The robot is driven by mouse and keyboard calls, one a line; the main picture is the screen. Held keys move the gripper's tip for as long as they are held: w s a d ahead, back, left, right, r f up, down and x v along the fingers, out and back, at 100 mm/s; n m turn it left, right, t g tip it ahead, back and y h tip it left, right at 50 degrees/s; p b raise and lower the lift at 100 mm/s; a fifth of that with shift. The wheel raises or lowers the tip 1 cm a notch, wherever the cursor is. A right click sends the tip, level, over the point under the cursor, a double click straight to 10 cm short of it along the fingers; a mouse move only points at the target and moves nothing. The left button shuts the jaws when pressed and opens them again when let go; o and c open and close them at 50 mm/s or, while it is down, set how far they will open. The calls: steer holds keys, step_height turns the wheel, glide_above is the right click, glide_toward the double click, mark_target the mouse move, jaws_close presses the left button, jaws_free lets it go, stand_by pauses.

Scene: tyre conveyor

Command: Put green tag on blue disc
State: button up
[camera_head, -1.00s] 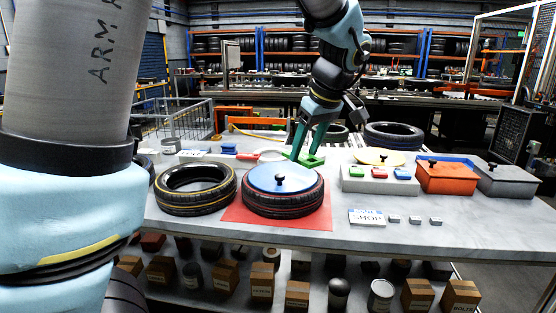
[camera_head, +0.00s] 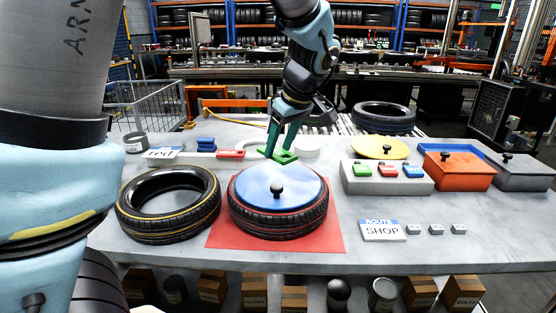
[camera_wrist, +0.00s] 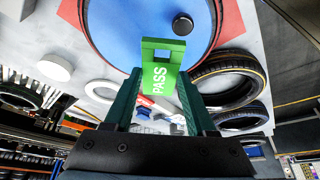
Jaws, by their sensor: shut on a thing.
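The green tag (camera_wrist: 160,78), marked PASS with a slot near its end, is held between my gripper's dark green fingers in the wrist view. It also shows small in the head view (camera_head: 283,155). My gripper (camera_head: 279,152) is shut on it, just behind the blue disc. The blue disc (camera_head: 262,190), with a black knob in its middle, lies on a black tyre. In the wrist view the tag's end overlaps the near edge of the blue disc (camera_wrist: 130,22). I cannot tell if they touch.
The tyre (camera_head: 285,226) lies on a red mat (camera_head: 333,243). A yellow-striped tyre (camera_head: 133,224) lies left.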

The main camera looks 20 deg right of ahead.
mark_target(283, 156)
step_height(283, 156, down, 5)
steer(key=shift+r+p, duration=0.15)
steer(key=shift+p, duration=0.4)
steer(key=shift+f, duration=0.25)
steer(key=shift+f+b, duration=0.25)
steer(key=shift+b, duration=0.2)
steer(key=o, duration=1.3)
steer(key=shift+o, duration=0.2)
